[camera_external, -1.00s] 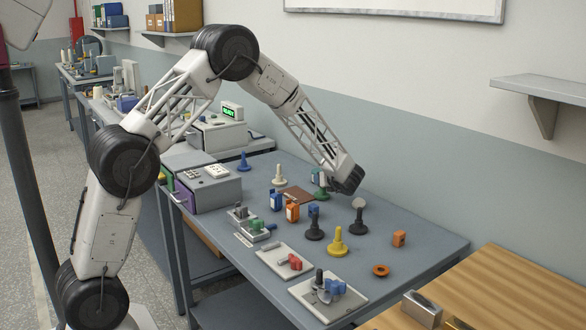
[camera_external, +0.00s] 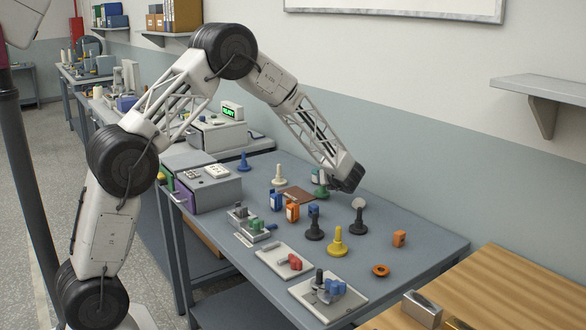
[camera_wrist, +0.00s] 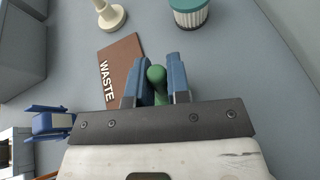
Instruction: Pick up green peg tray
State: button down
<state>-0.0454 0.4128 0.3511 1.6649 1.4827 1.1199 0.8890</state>
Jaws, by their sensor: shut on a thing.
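The green peg tray (camera_external: 321,190) stands upright on the grey bench in the external view, beside the black end of my arm. In the wrist view its rounded green top (camera_wrist: 157,76) is between the two blue fingers of my gripper (camera_wrist: 157,65). My gripper is shut on it. The lower part of the peg is hidden by the fingers and the gripper's dark plate in the wrist view. In the external view the fingers are mostly hidden behind my wrist.
The brown WASTE plate (camera_wrist: 118,68) lies beside the gripper. A green-and-white container (camera_wrist: 189,14) and a cream peg (camera_wrist: 112,18) stand beyond it. Dark pegs (camera_external: 314,226) and a yellow peg (camera_external: 337,244) stand nearer the bench front. The bench's right end is fairly clear.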

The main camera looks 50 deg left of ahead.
notch_tip(320, 180, up, 9)
jog(key=shift+r, duration=0.1)
dwell(0.4)
